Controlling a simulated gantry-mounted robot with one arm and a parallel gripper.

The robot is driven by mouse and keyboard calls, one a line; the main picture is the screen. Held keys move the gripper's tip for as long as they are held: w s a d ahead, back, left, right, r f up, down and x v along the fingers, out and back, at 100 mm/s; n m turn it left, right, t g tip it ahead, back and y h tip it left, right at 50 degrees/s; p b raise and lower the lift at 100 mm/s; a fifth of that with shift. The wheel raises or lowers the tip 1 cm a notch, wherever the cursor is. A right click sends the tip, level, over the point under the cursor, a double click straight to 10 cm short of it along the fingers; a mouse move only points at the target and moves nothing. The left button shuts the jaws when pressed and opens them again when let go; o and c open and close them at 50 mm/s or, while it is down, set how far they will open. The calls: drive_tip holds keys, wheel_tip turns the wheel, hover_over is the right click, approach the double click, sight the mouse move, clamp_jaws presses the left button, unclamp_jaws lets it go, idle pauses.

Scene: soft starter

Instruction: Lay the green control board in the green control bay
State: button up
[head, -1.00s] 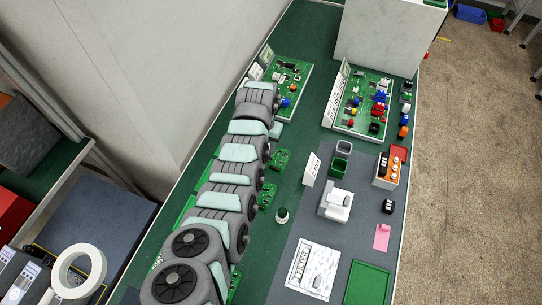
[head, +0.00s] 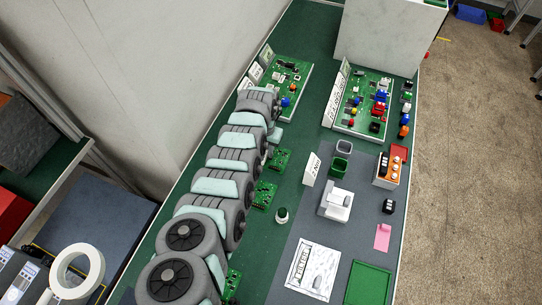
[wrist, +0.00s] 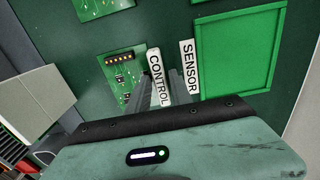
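In the wrist view, a green circuit board (wrist: 123,72) with a dark pin header lies left of a white CONTROL label (wrist: 159,77). I cannot be sure that it is the control board. A bare green rimmed bay (wrist: 240,45) lies right of a white SENSOR label (wrist: 189,68). My gripper (wrist: 166,88) shows as grey fingers beside the CONTROL label, above the green surface. Their tips and gap are unclear. In the head view, small green boards (head: 280,160) and (head: 265,194) lie right of my arm, which hides my gripper and the bays.
Populated boards (head: 362,101) and (head: 286,84) stand at the back.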

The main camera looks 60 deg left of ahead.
sight(266, 152)
clamp_jaws()
drive_tip(key=shift+r, duration=0.15)
idle(0.4)
wheel_tip(266, 152, up, 20)
drive_tip(key=p, duration=0.4)
drive_tip(key=shift+p, duration=0.3)
